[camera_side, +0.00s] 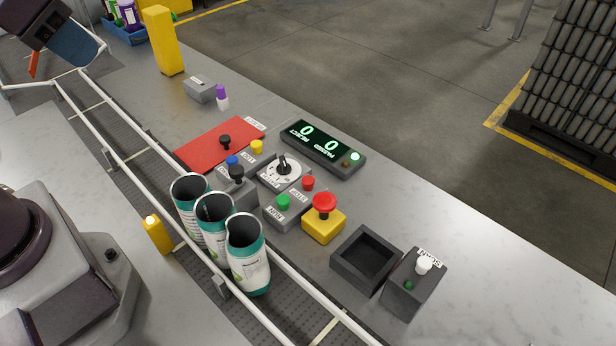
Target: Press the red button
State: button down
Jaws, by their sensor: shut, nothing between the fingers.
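Two red buttons are in view. A large red mushroom button (324,202) sits on top of a yellow box (323,226) near the middle of the bench. A smaller red button (308,183) sits on a grey control box (287,212), behind a green button (283,201) on the same box. Both red buttons are uncovered and nothing touches them. Part of my own base shows at the lower left.
Several open cans (247,250) stand on the conveyor (105,150), close left of the buttons. A lever box (238,190), a dial (281,169), a counter display (322,147), a black tray (365,257) and a scan box (413,283) surround them. The bench's right part is clear.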

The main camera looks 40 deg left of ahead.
dwell(0.8)
jog(key=m+t+h, duration=0.3)
jog(key=m+h, duration=0.1)
jog(key=m, duration=1)
send_over(308, 182)
notch_tip(308, 182, down, 19)
jog(key=shift+f, duration=0.15)
jog(key=shift+f, duration=4.35)
